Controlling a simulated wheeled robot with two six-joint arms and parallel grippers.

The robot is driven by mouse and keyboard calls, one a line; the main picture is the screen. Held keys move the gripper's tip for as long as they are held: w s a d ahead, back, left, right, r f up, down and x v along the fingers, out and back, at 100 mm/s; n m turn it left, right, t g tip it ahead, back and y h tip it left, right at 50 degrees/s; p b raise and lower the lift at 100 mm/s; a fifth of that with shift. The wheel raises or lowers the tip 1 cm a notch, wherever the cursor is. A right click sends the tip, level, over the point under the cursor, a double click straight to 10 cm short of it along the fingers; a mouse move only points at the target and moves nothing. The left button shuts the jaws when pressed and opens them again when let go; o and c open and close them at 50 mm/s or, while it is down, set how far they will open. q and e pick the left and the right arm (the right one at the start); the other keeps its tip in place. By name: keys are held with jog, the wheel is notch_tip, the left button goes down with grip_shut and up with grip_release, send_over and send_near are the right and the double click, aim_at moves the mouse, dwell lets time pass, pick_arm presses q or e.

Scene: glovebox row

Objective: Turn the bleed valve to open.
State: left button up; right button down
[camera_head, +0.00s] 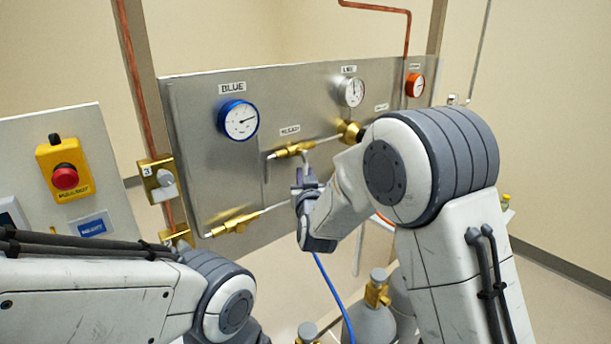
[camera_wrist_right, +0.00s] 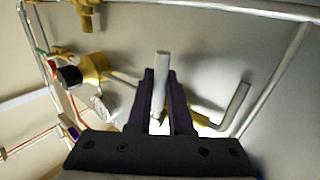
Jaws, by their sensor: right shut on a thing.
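The bleed valve (camera_head: 292,149) is a brass fitting on the steel panel (camera_head: 205,160), under a small label that is hard to read. A short grey lever hangs down from it towards my right gripper (camera_head: 306,182). In the right wrist view, the grey lever (camera_wrist_right: 161,75) stands between the two dark fingers of my right gripper (camera_wrist_right: 161,95), which is shut on it. Part of a brass body shows behind the right finger in that view. My left arm enters at the lower left of the head view; its gripper is out of sight.
A yellow box with a red button (camera_head: 65,176) is at the left. Gas cylinders (camera_head: 370,322) stand below, near a blue hose (camera_head: 331,287).

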dwell(0.4)
jog(key=shift+f+b, duration=0.15)
jog(key=shift+b, duration=0.35)
jog(key=d+n+t+b, duration=0.1)
jog(key=n+b, duration=0.1)
jog(key=b, duration=0.2)
jog(key=w+n+t+y+b, duration=0.1)
jog(key=n+b, duration=0.1)
jog(key=b, duration=0.3)
jog(key=d+r+n+t+y+b, duration=0.1)
jog(key=n+b, duration=0.2)
jog(key=b, duration=0.2)
jog(key=shift+w+d+r+t, duration=0.1)
jog(key=shift+w+d+t, duration=0.2)
jog(key=shift+w, duration=0.1)
jog(key=c, duration=0.8)
grip_release()
jog(key=shift+c, duration=0.2)
